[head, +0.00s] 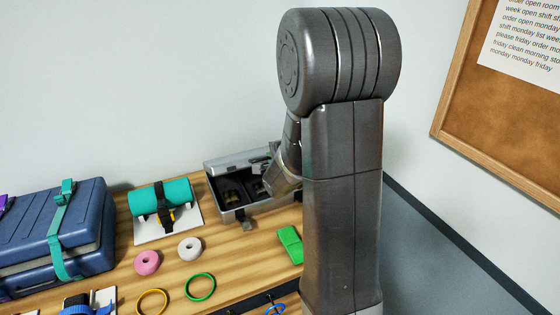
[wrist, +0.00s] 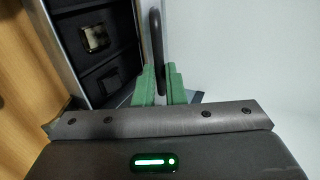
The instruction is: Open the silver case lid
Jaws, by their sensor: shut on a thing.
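The silver case (head: 240,208) stands open at the back of the bench in the head view, its dark inside and small compartments showing. Its lid (head: 240,160) stands raised along the wall side. My arm hides the case's right part. In the wrist view, the case's dark compartments (wrist: 100,80) lie to the left of my gripper (wrist: 162,88). The green fingertips are shut on a black curved handle (wrist: 157,45), which rises between them. Where the handle joins the lid is hard to see. My gripper is mostly hidden in the head view.
A blue case (head: 85,235) with teal straps stands left. A teal roll (head: 160,195) lies on a white plate beside the silver case. A green block (head: 290,245), pink ring (head: 147,263) and white ring (head: 190,248) lie in front. A corkboard (head: 480,120) hangs right.

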